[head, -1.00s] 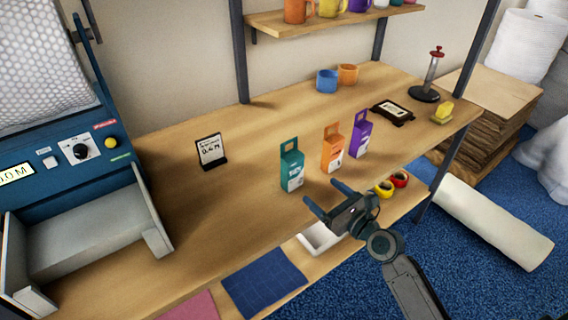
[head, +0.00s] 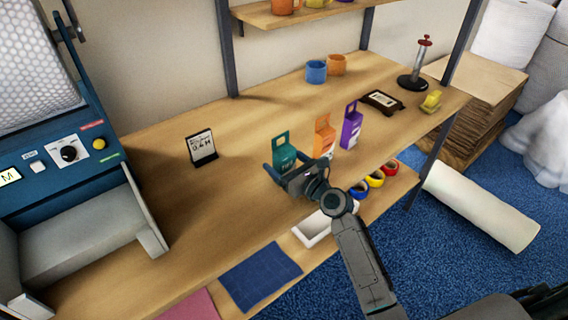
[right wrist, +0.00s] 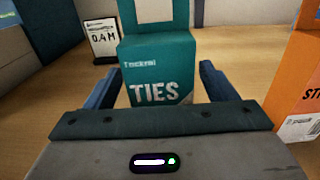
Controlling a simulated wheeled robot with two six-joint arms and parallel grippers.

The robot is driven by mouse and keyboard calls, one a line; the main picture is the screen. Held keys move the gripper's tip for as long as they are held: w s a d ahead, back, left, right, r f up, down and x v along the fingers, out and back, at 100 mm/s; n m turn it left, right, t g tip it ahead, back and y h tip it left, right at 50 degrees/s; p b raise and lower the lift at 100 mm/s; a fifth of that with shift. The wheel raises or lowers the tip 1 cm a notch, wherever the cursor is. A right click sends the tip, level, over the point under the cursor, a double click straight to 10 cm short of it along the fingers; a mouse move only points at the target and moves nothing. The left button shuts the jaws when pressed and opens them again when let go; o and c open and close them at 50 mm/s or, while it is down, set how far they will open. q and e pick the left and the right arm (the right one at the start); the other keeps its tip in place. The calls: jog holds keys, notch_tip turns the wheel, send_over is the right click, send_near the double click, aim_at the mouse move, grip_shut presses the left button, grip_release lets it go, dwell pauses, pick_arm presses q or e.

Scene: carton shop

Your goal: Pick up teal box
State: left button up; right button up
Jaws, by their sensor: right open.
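The teal box (head: 284,155) stands upright on the wooden workbench, with a handle loop on top. In the right wrist view the teal box (right wrist: 158,70) is straight ahead, with "TIES" printed on its face. My right gripper (head: 279,163) is open at the box's near side. In the right wrist view its two fingers (right wrist: 158,88) stand to the left and right of the box's lower part, with small gaps visible. The box's lower part is partly hidden by the gripper in the head view. My left gripper is not in view.
An orange box (head: 324,136) and a purple box (head: 351,127) stand to the right of the teal box. A small sign (head: 202,147) reading 0.4 M stands to the left. A white tray (head: 312,230) and tape rolls (head: 375,179) lie on a lower shelf.

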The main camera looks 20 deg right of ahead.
aim_at(282, 158)
jog(key=shift+w, duration=0.15)
jog(key=shift+c, duration=0.2)
jog(key=c, duration=1.1)
jog(key=shift+o, duration=0.2)
jog(key=shift+r+p, duration=0.8)
jog(key=shift+p, duration=0.15)
notch_tip(282, 158, up, 2)
jog(key=p, duration=0.2)
jog(key=shift+r+p, duration=0.1)
jog(key=shift+p, duration=0.25)
jog(key=s+p, duration=0.1)
jog(key=s+a+p, duration=0.1)
jog(key=shift+s+a+r, duration=0.2)
jog(key=shift+s+a, duration=0.1)
jog(key=s+a, duration=0.2)
jog(key=s, duration=0.1)
jog(key=s+a+p, duration=0.1)
jog(key=s+a, duration=0.1)
jog(key=s, duration=0.2)
jog(key=s+a+p, duration=0.1)
jog(key=s+a, duration=0.2)
jog(key=s, duration=0.1)
jog(key=shift+a+r, duration=0.1)
jog(key=shift+r, duration=0.3)
